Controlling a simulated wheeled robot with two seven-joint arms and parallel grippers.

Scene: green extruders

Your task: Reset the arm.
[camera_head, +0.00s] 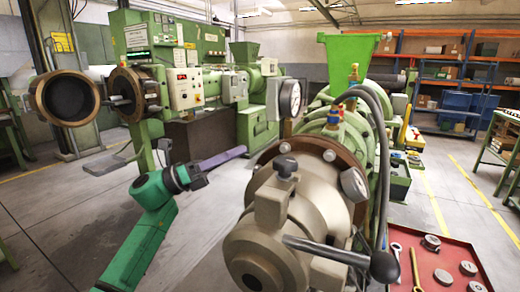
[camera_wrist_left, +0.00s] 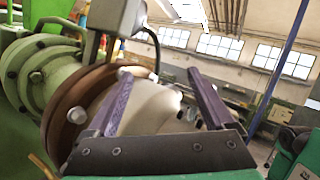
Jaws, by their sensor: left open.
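My left arm, green with a dark wrist, comes in from the lower left in the head view. Its left gripper (camera_head: 238,154) has purple fingers pointing right, over the floor between the two machines. In the left wrist view the two fingers of the gripper (camera_wrist_left: 160,78) stand wide apart with nothing held. Behind them shows a beige machine head (camera_wrist_left: 155,107) with a brown flange (camera_wrist_left: 75,112). My right gripper is not in view.
A green extruder with a beige head (camera_head: 300,225), gauges and a lever stands close at centre right. Another green extruder (camera_head: 190,85) with an open round end stands at the back left. A red tray (camera_head: 455,255) with metal parts lies at lower right. Floor at lower left is clear.

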